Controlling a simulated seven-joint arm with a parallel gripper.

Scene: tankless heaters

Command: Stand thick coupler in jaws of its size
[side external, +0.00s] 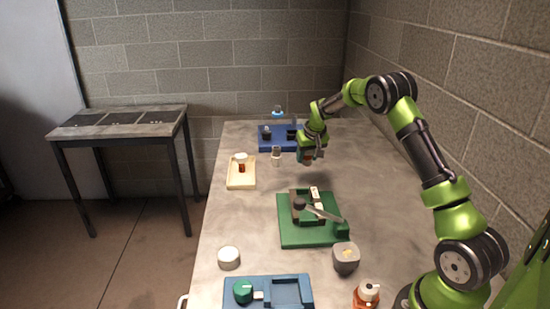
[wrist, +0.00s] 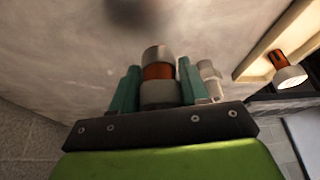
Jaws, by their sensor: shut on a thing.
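My gripper (side external: 309,156) hangs over the far half of the table, just in front of the blue fixture. In the wrist view its teal fingers (wrist: 157,90) are shut on a coupler (wrist: 158,72) with grey ends and an orange-brown middle band. A second coupler (side external: 241,163), with a pale end and orange body, is in the cream tray (side external: 236,185); it also shows in the wrist view (wrist: 283,62). I cannot tell for certain which is thicker. A green fixture (side external: 292,238) mid-table carries dark jaws, light blocks and a lever (side external: 322,212).
The blue fixture (side external: 268,147) at the back bears dark posts and a blue-capped item. A pale fitting (side external: 276,158) stands left of my gripper. In front are a white round piece (side external: 229,258), a grey container (side external: 346,258), an orange bottle (side external: 366,295) and a blue tray (side external: 304,281).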

